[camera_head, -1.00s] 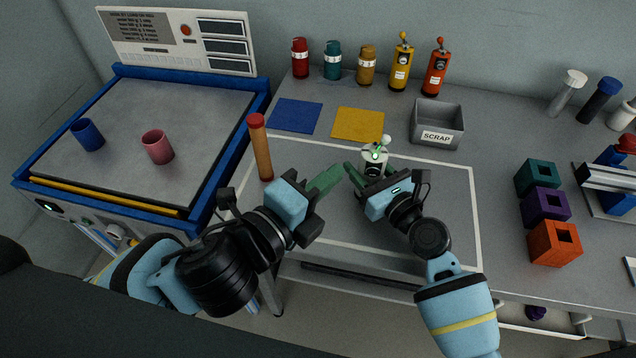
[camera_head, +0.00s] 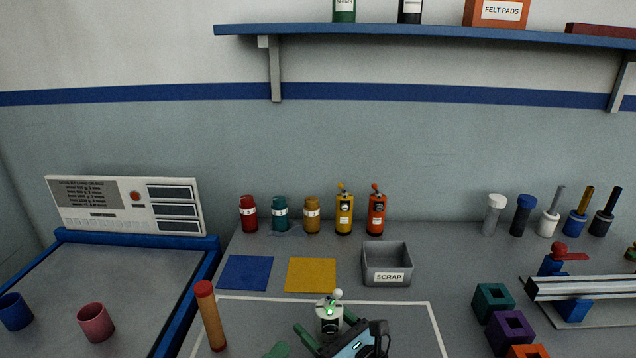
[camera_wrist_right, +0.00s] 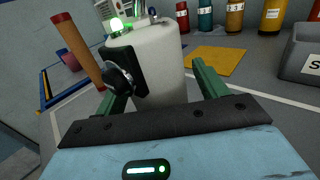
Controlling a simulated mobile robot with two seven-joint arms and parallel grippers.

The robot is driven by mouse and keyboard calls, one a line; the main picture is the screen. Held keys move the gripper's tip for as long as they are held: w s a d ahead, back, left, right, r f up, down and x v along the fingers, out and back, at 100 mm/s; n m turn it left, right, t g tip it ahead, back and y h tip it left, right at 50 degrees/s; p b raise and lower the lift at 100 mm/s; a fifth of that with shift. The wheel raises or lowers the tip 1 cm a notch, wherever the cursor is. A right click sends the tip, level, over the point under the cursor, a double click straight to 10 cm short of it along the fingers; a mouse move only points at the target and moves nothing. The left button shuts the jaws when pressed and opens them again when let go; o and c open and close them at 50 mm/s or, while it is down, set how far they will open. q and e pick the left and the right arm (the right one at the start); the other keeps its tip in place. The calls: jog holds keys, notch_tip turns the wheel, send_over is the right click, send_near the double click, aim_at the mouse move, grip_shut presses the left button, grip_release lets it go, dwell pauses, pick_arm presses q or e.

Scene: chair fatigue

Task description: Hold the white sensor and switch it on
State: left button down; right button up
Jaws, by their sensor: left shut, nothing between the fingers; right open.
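The white sensor (camera_head: 329,320) stands upright on the bench inside the white outline. In the right wrist view, the sensor (camera_wrist_right: 160,62) shows a black dial on its front and a glowing green light on top. My right gripper (camera_head: 328,330) is open, with one green finger on each side of the sensor. In the right wrist view a gap shows at the right finger; contact on the left is unclear. My left gripper (camera_head: 277,350) is shut and empty at the bottom edge, left of the sensor; only its green fingertips show.
A red-capped brown cylinder (camera_head: 211,318) stands left of the sensor. Behind are a yellow mat (camera_head: 311,274), a blue mat (camera_head: 246,272) and a grey scrap bin (camera_head: 387,252). Yellow (camera_head: 344,214) and orange (camera_head: 377,215) similar devices stand at the back. Colored blocks (camera_head: 510,330) are at right.

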jog(key=v, duration=1.2)
jog(key=shift+d, duration=0.1)
